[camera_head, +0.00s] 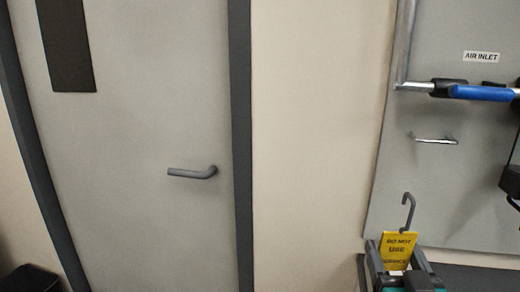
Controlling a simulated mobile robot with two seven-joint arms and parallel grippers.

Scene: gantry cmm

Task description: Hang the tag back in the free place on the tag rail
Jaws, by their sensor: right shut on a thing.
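A yellow tag (398,246) with the words DO NOT USE is upright at the lower right, its grey hook (408,208) pointing up. My right gripper (397,264) is shut on the tag's lower part, and the fingers hide some of it. A short, thin metal bar (433,139) sticks out from the grey panel above the hook, clearly apart from it in the picture. It looks like the tag rail, and nothing hangs on it. My left gripper is not in view.
The grey panel (400,190) carries a pipe with a blue handle (482,93) under an AIR INLET label (481,57). A dark object (511,181) juts in at the right edge. A door with a lever handle (193,172) is at the left; bare wall lies between.

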